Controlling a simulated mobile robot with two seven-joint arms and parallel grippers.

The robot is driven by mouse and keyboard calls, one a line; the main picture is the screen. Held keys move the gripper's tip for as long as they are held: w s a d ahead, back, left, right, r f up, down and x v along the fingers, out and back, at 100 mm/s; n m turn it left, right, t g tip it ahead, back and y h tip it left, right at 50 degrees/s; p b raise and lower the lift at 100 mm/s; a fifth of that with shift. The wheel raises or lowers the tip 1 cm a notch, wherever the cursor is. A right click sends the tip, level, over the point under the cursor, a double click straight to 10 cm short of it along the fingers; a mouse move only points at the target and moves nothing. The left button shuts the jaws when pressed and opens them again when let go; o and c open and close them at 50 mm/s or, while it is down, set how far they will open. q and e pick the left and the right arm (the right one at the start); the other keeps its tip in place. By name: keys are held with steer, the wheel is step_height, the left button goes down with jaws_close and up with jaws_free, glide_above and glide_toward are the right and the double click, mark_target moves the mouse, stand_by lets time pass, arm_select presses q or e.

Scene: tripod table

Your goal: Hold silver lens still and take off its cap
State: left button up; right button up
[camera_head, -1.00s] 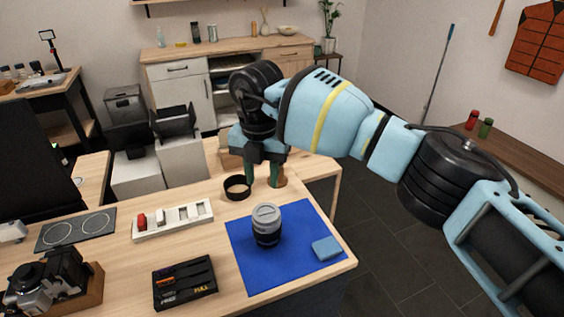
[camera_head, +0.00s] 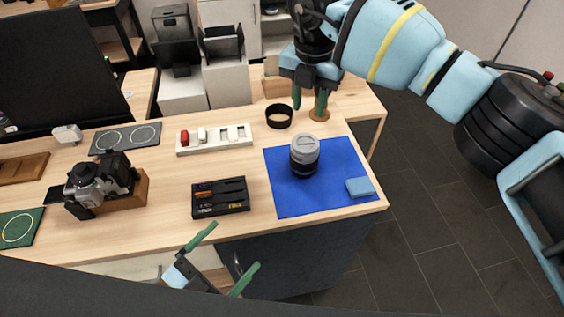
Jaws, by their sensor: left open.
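The lens (camera_head: 303,160) stands upright on the blue mat (camera_head: 285,188); its upper part is silver-grey and its lower part black. Its top is a grey disc (camera_head: 305,142), which looks like the cap in place. My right gripper (camera_head: 309,100) points down behind the lens, fingers apart and empty, near a round wooden piece. My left gripper (camera_head: 224,258) is open and empty at the table's front edge, in front and to the left of the lens. Neither gripper touches the lens.
A light blue block (camera_head: 360,187) lies on the mat's right. A black ring (camera_head: 279,117) stands behind the lens. A black tray (camera_head: 220,197), a white slotted holder (camera_head: 214,140) and a camera (camera_head: 98,182) on a wooden stand are to the left. Bare wood lies between them.

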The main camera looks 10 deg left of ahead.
mark_target(295, 160)
arm_select(q)
steer(key=w+d, duration=0.1)
steer(key=w, duration=0.4)
steer(key=w+d+r+n+g, duration=0.1)
steer(key=w+d, duration=0.1)
steer(key=w, duration=0.3)
steer(key=w+d+r+n+g, duration=0.1)
steer(key=w+d, duration=0.1)
steer(key=w, duration=0.3)
steer(key=shift+w+y, duration=0.35)
steer(key=shift+y, duration=0.05)
steer(key=w+g, duration=0.1)
steer(key=w+d+n+g, duration=0.1)
steer(key=w, duration=0.1)
steer(key=w+d+g, duration=0.1)
steer(key=shift+w+d+f+y, duration=0.25)
steer(key=shift+w+y, duration=0.05)
steer(key=shift+w, duration=0.1)
steer(key=shift+w+d+f+n+g, duration=0.1)
steer(key=shift+w+d+n+g, duration=0.2)
steer(key=shift+w, duration=0.05)
steer(key=shift+x, duration=3.9)
steer(key=shift+a, duration=0.15)
